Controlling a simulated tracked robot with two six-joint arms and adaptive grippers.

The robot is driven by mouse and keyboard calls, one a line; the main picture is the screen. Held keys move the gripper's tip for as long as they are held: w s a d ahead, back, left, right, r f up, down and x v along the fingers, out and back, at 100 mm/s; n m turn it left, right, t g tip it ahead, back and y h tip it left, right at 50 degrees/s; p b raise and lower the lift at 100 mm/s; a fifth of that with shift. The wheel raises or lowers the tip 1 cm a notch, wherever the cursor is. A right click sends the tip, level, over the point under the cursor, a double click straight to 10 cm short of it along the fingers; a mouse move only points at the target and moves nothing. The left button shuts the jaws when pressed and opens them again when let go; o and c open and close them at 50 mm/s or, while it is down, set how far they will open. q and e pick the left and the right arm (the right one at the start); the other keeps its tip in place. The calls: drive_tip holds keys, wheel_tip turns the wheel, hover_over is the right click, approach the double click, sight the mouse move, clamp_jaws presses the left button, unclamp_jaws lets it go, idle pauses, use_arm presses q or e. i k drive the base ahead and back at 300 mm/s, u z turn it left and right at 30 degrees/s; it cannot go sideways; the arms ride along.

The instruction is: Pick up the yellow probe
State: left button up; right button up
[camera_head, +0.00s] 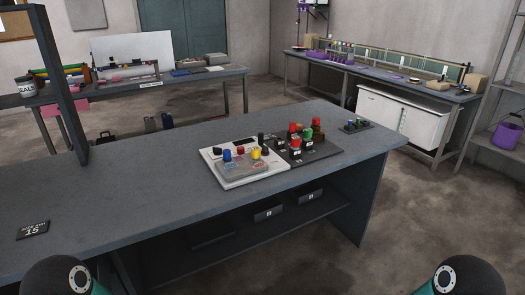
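A small yellow piece (256,153), which may be the yellow probe, stands on a white tray (243,183) on the dark grey bench. It is at the right end of a grey box (243,167) with a blue piece (227,155) at its left end. It is too small to tell whether it is loose or fixed. Neither of my grippers is in view. Only rounded dark parts of my two arms show at the bottom left and bottom right corners.
A dark board (309,154) with red, green and dark pieces adjoins the tray. A small dark block (356,126) stands further right. A label marked 15 (33,230) lies at the left. A dark upright post (63,95) rises at left. The bench's left half is mostly clear.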

sight(255, 151)
drive_tip(key=z, duration=0.05)
drive_tip(key=i, duration=0.85)
drive_tip(key=u, duration=2.3)
drive_tip(key=k, duration=1.3)
drive_tip(key=z, duration=0.9)
drive_tip(key=i, duration=0.45)
drive_tip(key=z, duration=0.4)
